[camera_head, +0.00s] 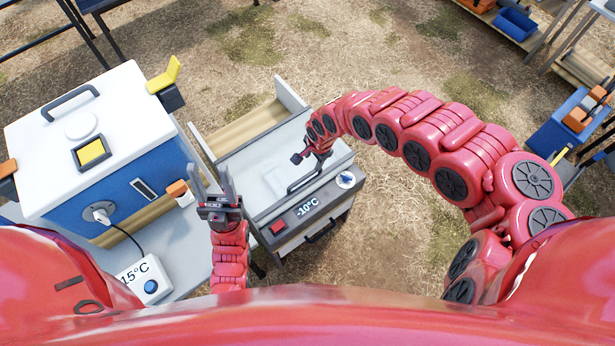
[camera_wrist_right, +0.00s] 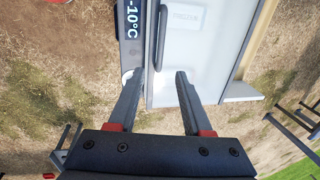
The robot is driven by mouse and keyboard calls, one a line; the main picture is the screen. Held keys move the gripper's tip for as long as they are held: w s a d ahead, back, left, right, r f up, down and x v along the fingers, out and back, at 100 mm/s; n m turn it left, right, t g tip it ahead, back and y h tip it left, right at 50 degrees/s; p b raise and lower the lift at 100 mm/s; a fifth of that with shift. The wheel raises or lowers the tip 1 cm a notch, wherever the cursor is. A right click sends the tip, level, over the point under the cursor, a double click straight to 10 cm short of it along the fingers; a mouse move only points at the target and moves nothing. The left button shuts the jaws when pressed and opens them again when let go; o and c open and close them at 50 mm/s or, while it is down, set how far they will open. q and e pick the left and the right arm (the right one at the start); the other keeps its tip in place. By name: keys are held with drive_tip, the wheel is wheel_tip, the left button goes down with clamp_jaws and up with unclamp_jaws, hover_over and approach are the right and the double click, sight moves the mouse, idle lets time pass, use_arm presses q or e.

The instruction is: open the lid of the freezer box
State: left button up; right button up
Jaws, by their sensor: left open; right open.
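The freezer box (camera_head: 328,213) stands at the centre of the head view, with a -10°C display on its front panel. Its pale lid (camera_head: 262,178) looks closed and carries a dark bar handle (camera_head: 306,177). In the right wrist view the lid (camera_wrist_right: 200,50) and handle (camera_wrist_right: 175,32) lie beyond the fingers. My right gripper (camera_head: 302,153) is open and empty above the lid, near the handle's far end; its fingers (camera_wrist_right: 156,82) are apart from the handle. My left gripper (camera_head: 211,180) is open and empty, left of the freezer box.
A blue and white cooler (camera_head: 75,195) stands on a table at left, its cable running to a 15°C unit (camera_head: 145,279). A wooden shelf (camera_head: 243,129) lies behind the freezer box. Grassy ground right of the box is clear; shelves with a blue bin (camera_head: 515,24) stand farther off.

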drive_tip(key=f+b, duration=0.2)
drive_tip(key=f, duration=0.2)
drive_tip(key=w+a+f+b, duration=0.1)
drive_tip(key=f, duration=0.4)
drive_tip(key=w+a+f+b, duration=0.1)
drive_tip(key=f+b, duration=0.1)
drive_tip(key=f, duration=0.2)
drive_tip(key=shift+f+b, duration=0.25)
drive_tip(key=shift+b, duration=0.1)
drive_tip(key=shift+w+d+f, duration=0.1)
drive_tip(key=shift+w+f, duration=0.1)
drive_tip(key=shift+f, duration=0.45)
clamp_jaws()
